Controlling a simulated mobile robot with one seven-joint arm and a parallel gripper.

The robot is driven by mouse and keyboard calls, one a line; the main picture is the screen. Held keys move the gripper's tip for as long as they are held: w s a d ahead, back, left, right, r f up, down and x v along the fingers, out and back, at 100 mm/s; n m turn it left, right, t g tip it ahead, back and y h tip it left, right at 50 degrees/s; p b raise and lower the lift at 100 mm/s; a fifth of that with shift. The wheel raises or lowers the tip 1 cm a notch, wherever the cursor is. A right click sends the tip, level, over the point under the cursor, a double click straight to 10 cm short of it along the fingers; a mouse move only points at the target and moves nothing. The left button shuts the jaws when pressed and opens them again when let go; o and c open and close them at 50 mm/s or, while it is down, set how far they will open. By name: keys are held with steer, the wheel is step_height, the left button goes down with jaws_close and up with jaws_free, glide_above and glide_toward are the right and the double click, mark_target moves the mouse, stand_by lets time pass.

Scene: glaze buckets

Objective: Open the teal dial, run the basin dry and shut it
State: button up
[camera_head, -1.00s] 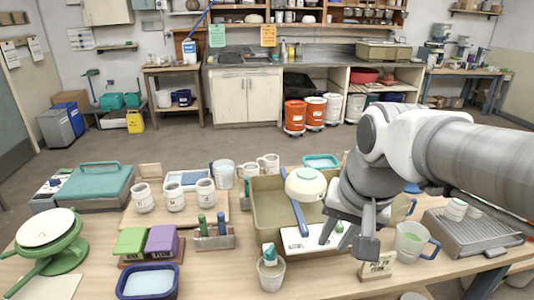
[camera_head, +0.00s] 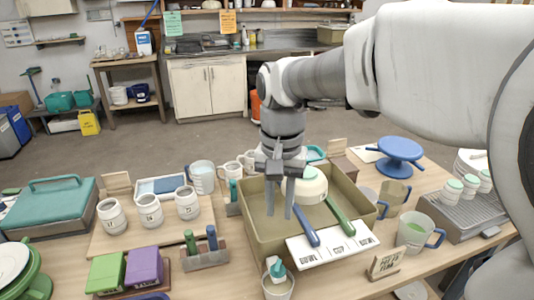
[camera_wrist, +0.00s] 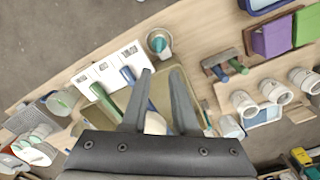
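The tan rectangular basin (camera_head: 258,236) stands on the table, and part of it shows in the wrist view (camera_wrist: 165,103). A teal dial-like piece (camera_head: 277,268) sits at the basin's front edge, over a pale cup (camera_head: 278,287); in the wrist view the teal piece (camera_wrist: 158,44) shows over the cup. I cannot tell its setting. My gripper (camera_head: 279,214) points down over the basin, behind the dial and apart from it. Its fingers (camera_wrist: 160,72) are apart with nothing between them. I cannot tell how much liquid is in the basin.
A blue handle (camera_head: 306,228) and a green handle (camera_head: 341,216) lie over a white lettered board (camera_head: 334,245) at the basin's front right. Block holders (camera_head: 205,258) and jars (camera_head: 149,209) stand left, mugs (camera_head: 418,232) right.

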mark_target(278, 267)
step_height(278, 267, down, 17)
steer(key=b, duration=0.2)
steer(key=shift+s+b, duration=0.1)
steer(key=shift+b, duration=0.3)
jaws_close()
